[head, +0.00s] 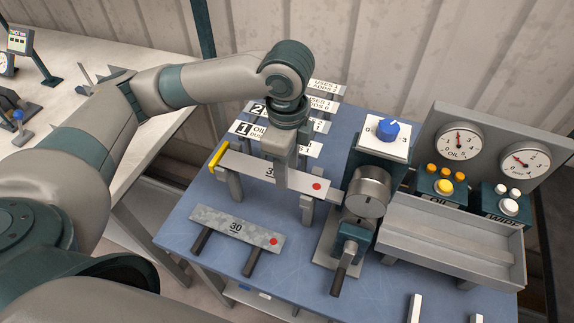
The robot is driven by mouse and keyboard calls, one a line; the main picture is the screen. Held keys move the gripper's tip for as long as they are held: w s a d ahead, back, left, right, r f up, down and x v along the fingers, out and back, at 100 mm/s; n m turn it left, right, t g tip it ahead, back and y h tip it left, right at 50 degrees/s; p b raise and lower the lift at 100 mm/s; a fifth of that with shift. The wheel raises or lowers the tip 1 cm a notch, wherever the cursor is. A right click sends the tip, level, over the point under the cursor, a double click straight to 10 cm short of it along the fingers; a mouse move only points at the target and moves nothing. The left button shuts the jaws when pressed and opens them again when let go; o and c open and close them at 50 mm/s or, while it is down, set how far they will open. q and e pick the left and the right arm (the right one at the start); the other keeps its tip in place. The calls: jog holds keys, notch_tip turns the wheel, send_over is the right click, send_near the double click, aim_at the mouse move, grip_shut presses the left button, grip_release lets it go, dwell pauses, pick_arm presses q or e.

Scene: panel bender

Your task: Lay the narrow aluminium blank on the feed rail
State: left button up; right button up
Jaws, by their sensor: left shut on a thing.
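My left gripper (282,182) points down and is shut on the narrow aluminium blank (248,163), a smooth pale strip with a partly hidden number and a red dot near its right end. The fingers cover the strip's middle. The blank is level, along the feed rail, whose grey posts (306,212) show below it. A yellow piece (215,157) is at its left end, and its right end is near the bender's round head. I cannot tell whether the blank touches the rail or hangs just above it. My right gripper is out of view.
A mottled grey blank (237,228) marked 30 lies on two dark bars in front. The bender (368,192) with a blue knob (388,129) stands right. A grey tray (450,240) and gauge panel are farther right. Numbered cards (255,131) stand behind the rail.

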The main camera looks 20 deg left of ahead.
pick_arm(q)
jog(key=shift+f, duration=0.15)
jog(key=shift+f+p, duration=0.1)
jog(key=shift+p, duration=0.2)
dwell(0.3)
jog(key=o, duration=1.1)
jog(key=shift+r, duration=0.8)
notch_tip(320, 180, up, 16)
jog(key=b, duration=0.2)
